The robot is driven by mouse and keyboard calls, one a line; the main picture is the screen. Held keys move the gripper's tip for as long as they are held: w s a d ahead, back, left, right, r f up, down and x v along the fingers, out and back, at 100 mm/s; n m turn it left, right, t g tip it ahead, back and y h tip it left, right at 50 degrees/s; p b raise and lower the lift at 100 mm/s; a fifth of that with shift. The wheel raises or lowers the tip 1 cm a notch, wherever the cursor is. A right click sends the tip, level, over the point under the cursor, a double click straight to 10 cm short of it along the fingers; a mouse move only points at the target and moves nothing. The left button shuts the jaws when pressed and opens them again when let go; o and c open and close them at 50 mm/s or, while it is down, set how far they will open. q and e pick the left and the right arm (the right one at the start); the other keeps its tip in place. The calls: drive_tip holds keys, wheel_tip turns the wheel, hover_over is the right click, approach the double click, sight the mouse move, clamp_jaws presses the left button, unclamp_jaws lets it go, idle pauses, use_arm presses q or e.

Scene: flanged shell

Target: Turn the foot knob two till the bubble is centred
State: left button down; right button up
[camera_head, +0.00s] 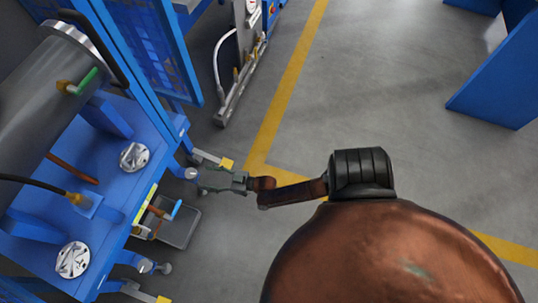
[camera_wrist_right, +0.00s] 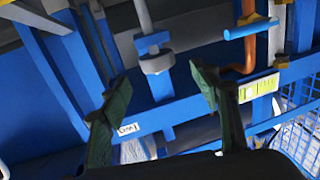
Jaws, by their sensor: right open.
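My right gripper (camera_head: 207,180) reaches the right edge of the blue frame, next to a small grey foot knob (camera_head: 190,173). In the right wrist view the gripper (camera_wrist_right: 160,78) is open, with its dark green fingers apart. A grey round knob (camera_wrist_right: 157,63) on an upright rod shows between and beyond the fingertips; I see no contact. A yellow-green level vial (camera_head: 143,203) is on the frame's edge and also shows in the wrist view (camera_wrist_right: 258,88); its bubble is too small to make out. Another foot knob (camera_head: 146,265) is lower down. My left gripper is out of view.
The blue frame (camera_head: 112,188) carries a grey cylindrical shell (camera_head: 45,85). A blue-handled valve (camera_head: 176,209) and a grey tray (camera_head: 182,228) are close below my right gripper. Open floor lies to the right.

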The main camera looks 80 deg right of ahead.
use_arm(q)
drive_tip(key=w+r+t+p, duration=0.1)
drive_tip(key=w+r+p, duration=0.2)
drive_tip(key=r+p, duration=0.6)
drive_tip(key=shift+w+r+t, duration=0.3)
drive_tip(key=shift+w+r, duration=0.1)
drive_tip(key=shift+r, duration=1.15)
use_arm(e)
drive_tip(key=s+a+f+g, duration=0.2)
drive_tip(key=s+a+g, duration=0.1)
drive_tip(key=s, duration=0.5)
drive_tip(key=s+a+f+n+g+y, duration=0.1)
drive_tip(key=s+a+g, duration=0.3)
drive_tip(key=s, duration=0.5)
drive_tip(key=s+a+f+g+y, duration=0.1)
drive_tip(key=s+a+f+g, duration=0.2)
drive_tip(key=s, duration=0.5)
drive_tip(key=shift+s+a+f+n+g, duration=0.3)
drive_tip(key=shift+a+f+g, duration=0.1)
drive_tip(key=shift+f+g, duration=0.15)
